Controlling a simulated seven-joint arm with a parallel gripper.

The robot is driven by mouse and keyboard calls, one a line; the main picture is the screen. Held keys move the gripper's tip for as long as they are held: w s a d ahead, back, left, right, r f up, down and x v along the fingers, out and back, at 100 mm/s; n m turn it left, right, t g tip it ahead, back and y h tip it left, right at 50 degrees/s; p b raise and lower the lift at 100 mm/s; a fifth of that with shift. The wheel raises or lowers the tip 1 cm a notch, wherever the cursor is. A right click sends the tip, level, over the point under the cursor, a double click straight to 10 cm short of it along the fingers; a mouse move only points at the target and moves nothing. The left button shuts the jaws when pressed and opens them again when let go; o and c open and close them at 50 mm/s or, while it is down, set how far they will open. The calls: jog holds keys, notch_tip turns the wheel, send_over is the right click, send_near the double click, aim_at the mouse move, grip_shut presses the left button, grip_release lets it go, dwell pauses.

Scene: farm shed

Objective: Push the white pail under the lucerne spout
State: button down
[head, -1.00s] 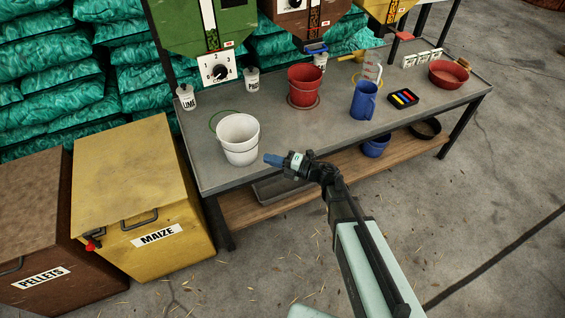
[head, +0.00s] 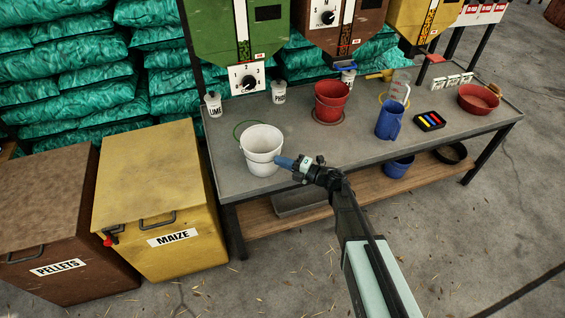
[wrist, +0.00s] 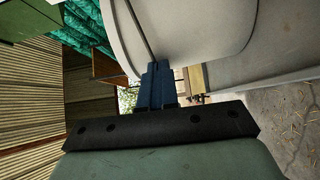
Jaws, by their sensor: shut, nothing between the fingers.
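The white pail (head: 262,144) stands upright near the front left of the grey bench. A green ring (head: 239,128) on the bench shows partly behind it. The green hopper (head: 215,28) hangs above and behind the pail, with a dial below; no lucerne label is readable. My gripper (head: 281,161) is shut and empty at the pail's right side, very close or touching; I cannot tell which. In the wrist view, the shut fingers (wrist: 157,85) point at the pail's wall (wrist: 200,30), which fills the top.
A red pail (head: 331,101) stands on a ring to the right, with a blue jug (head: 390,119) beyond. Two small white pots, LIME (head: 214,105) and another (head: 279,92), stand behind the white pail. The bench (head: 350,152) is bare along its front.

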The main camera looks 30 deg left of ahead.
aim_at(270, 133)
jog(key=w+a, duration=1.1)
jog(key=shift+a, duration=0.1)
dwell(0.8)
